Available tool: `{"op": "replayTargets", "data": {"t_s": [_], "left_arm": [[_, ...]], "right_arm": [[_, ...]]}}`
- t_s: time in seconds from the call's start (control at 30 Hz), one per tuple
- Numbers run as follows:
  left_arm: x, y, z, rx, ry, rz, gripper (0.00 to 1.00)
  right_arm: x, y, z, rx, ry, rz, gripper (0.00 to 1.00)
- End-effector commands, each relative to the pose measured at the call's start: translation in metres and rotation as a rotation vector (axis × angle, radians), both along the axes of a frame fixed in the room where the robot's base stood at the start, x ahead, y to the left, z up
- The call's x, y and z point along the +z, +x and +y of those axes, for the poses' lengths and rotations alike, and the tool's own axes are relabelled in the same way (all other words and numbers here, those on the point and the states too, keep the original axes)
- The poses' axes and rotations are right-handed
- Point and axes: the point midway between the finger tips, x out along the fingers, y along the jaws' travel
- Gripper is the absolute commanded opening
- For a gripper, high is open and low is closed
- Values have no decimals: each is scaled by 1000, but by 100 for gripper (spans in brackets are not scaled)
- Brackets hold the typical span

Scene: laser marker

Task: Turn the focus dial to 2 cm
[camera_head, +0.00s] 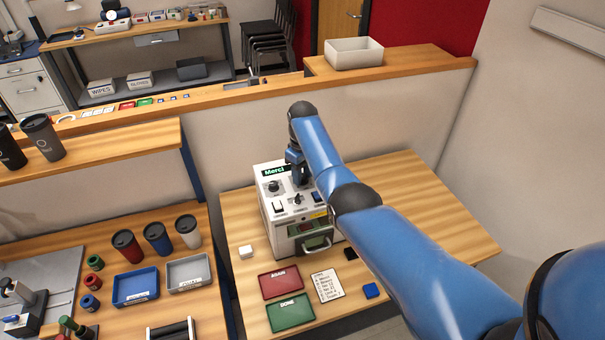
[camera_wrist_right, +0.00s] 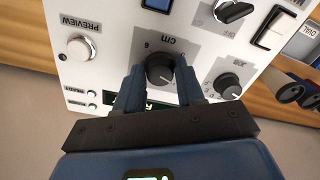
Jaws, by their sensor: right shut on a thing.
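The laser marker (camera_head: 265,215) is a white box with a "Merci" label, standing on the wooden table. My right gripper (camera_head: 297,176) reaches down onto its top panel. In the right wrist view the black focus dial (camera_wrist_right: 160,72), marked "cm", sits between the two blue fingers of my right gripper (camera_wrist_right: 161,75), which is shut on it. A "6" shows beside the dial; the other scale numbers and the exact setting are not readable. The dial is hidden by the gripper in the head view. My left gripper is not in view.
A PREVIEW button (camera_wrist_right: 82,47), a smaller knob (camera_wrist_right: 227,87) and a black rotary switch (camera_wrist_right: 233,11) surround the dial. A red tray (camera_head: 280,282), a green tray (camera_head: 291,313) and a note card (camera_head: 327,285) lie before the machine. The table's right side is clear.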

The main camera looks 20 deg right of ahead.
Motion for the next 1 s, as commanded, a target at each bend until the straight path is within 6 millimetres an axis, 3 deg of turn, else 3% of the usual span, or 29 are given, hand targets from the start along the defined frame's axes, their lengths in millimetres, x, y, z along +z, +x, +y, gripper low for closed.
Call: {"op": "replayTargets", "data": {"t_s": [0.5,1.0], "left_arm": [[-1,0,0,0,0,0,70],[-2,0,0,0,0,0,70]], "right_arm": [[1,0,0,-373,-1,-1,8],[1,1,0,-462,0,-2,8]]}}
